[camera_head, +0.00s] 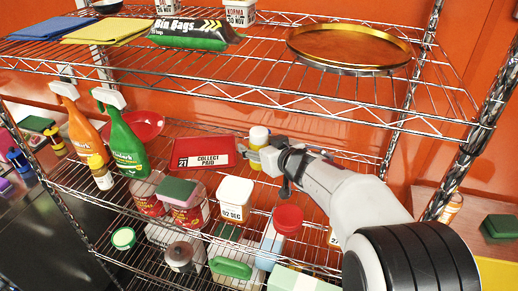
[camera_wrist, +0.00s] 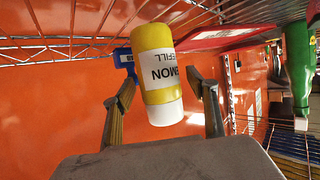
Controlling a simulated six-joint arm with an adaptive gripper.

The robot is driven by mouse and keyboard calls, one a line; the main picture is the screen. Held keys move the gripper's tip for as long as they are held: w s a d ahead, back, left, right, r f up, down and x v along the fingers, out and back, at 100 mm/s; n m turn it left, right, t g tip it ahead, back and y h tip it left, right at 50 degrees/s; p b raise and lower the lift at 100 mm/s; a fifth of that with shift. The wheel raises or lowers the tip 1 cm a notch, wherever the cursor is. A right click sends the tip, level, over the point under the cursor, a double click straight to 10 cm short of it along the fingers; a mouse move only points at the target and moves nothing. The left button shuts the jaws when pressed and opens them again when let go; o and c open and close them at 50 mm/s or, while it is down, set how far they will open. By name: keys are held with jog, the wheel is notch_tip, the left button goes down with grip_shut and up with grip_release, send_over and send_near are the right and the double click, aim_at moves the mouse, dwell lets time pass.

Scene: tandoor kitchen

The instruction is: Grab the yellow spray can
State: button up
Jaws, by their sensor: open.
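The yellow spray can (camera_head: 259,136) with its white top stands on the middle wire shelf, partly hidden behind my gripper (camera_head: 270,163). In the wrist view the yellow can (camera_wrist: 152,40) appears upside down, with a white label reading "LEMON REFILL" and its white end towards the bottom. My gripper (camera_wrist: 161,86) is open, with one finger on each side of the can. A gap shows between the can and the right finger; the left fingertip is close to the can, and I cannot tell if it touches.
A red "Collect Paid" tray (camera_head: 206,151) lies just left of the can. A green spray bottle (camera_head: 124,141) and an orange one (camera_head: 80,127) stand further left. A white tub (camera_head: 236,197) stands in front. The upper wire shelf (camera_head: 270,88) hangs above.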

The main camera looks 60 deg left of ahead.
dwell(0.4)
jog(key=c, duration=1.4)
jog(key=shift+r, duration=0.15)
jog(key=shift+r, duration=4.85)
